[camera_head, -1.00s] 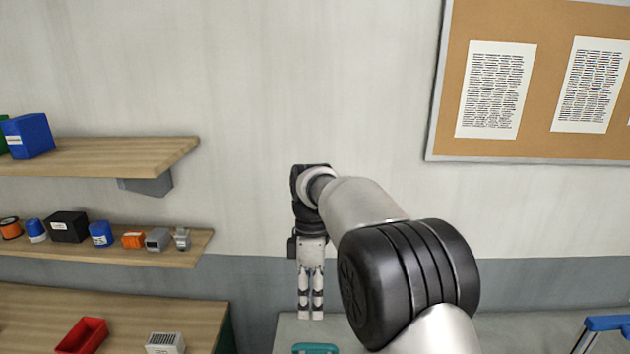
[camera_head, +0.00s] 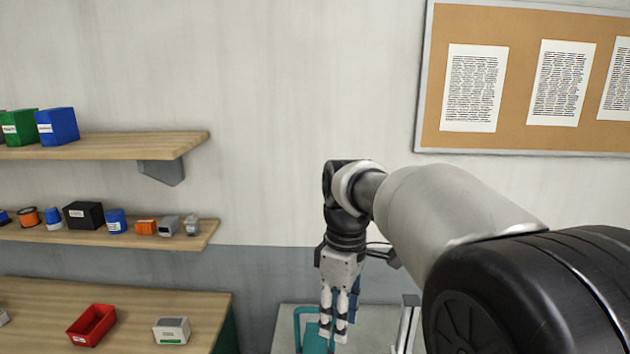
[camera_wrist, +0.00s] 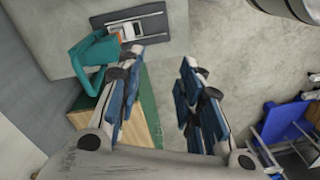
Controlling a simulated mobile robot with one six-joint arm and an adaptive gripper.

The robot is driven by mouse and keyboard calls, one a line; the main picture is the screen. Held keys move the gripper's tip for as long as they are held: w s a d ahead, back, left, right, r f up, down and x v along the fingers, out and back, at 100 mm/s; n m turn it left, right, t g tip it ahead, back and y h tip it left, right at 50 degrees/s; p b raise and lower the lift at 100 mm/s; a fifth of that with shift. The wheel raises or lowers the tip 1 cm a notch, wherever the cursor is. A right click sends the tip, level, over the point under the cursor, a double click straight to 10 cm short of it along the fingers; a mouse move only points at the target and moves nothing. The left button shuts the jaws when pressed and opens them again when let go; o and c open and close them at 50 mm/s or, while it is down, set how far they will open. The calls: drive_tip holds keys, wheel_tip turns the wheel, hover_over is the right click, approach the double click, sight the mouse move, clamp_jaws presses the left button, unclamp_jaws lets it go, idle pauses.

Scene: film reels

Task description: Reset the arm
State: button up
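My gripper (camera_head: 333,336) hangs at the end of my arm, right of the shelves, and points down over a grey surface. In the wrist view my gripper (camera_wrist: 160,62) has its two blue-padded fingers well apart. I see bare floor between them and nothing held. A teal object with a loop-like handle (camera_head: 300,330) is beside and partly behind the fingers; in the wrist view it shows left of the fingers (camera_wrist: 88,60). My arm hides part of the grey surface (camera_head: 376,325).
Wooden shelves (camera_head: 180,145) at left hold boxes and small containers. Below, a wooden bench (camera_head: 50,300) carries a red bin (camera_head: 92,325) and a whitish box (camera_head: 172,330). A pinboard (camera_head: 515,75) hangs on the wall. A blue framed object (camera_wrist: 285,122) stands right in the wrist view.

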drive_tip(key=s+d+f+m+t+b, duration=0.1)
drive_tip(key=s+d+f+m+b, duration=0.2)
drive_tip(key=s, duration=0.5)
drive_tip(key=s+d+f+m+t+b, duration=0.2)
drive_tip(key=s+f+m+b, duration=0.3)
drive_tip(key=f, duration=0.5)
drive_tip(key=s+d+f+m+t+b, duration=0.2)
drive_tip(key=s+d+f+m+b, duration=0.3)
drive_tip(key=s+b, duration=0.3)
drive_tip(key=s+f, duration=0.1)
drive_tip(key=s, duration=0.1)
drive_tip(key=shift+s+f+b, duration=0.15)
drive_tip(key=shift+s+b, duration=0.15)
